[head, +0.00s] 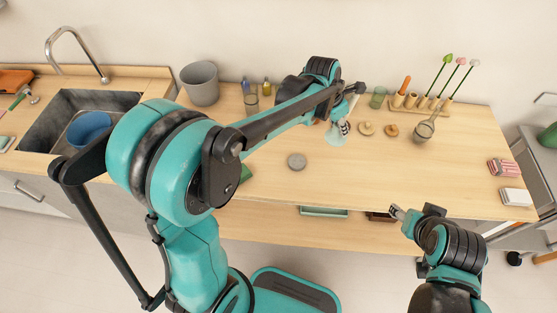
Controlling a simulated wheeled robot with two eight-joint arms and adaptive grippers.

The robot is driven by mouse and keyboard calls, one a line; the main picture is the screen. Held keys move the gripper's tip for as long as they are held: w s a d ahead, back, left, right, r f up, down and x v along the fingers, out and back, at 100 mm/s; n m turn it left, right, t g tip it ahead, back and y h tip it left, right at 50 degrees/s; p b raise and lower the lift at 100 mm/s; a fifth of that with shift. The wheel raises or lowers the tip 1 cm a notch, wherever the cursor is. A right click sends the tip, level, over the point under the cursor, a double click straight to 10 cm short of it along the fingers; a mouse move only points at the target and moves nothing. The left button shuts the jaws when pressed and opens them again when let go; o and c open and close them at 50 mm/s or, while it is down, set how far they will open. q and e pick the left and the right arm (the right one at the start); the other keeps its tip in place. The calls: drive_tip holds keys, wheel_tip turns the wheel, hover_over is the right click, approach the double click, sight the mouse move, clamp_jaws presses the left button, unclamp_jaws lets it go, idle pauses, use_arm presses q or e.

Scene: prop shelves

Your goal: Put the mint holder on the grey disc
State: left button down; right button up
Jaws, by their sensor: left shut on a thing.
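The mint holder (335,137) is a pale mint-green piece near the middle of the table. My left gripper (344,122) is shut on it at its upper part, and the fingers hide some of it. I cannot tell whether its base touches the table. The grey disc (297,161) lies flat on the table, to the left of the holder and nearer to me, with nothing on it. My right gripper (398,213) is in front of the table's front edge, away from both; its jaws are too small to read.
The wooden table (400,170) has free room around the disc. Two round wooden pieces (366,128) and a green glass (377,98) stand right of the holder. A rack of tools (420,101) is at the back right. A grey bucket (200,83) stands back left.

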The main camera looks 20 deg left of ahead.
use_arm(q)
drive_tip(key=shift+s+a+f, duration=0.1)
drive_tip(key=shift+a+f, duration=0.1)
drive_tip(key=shift+a, duration=0.05)
drive_tip(key=shift+s+a+f+b, duration=0.9)
drive_tip(key=shift+a+f, duration=0.7)
drive_tip(key=shift+f, duration=0.2)
drive_tip(key=shift+s+a+f+b, duration=0.85)
drive_tip(key=shift+a+f, duration=0.8)
drive_tip(key=shift+f, duration=0.1)
drive_tip(key=shift+s+a+f+b, duration=0.9)
drive_tip(key=shift+a+f, duration=0.7)
drive_tip(key=shift+f, duration=0.2)
drive_tip(key=shift+f, duration=0.1)
drive_tip(key=c, duration=1.2)
unclamp_jaws()
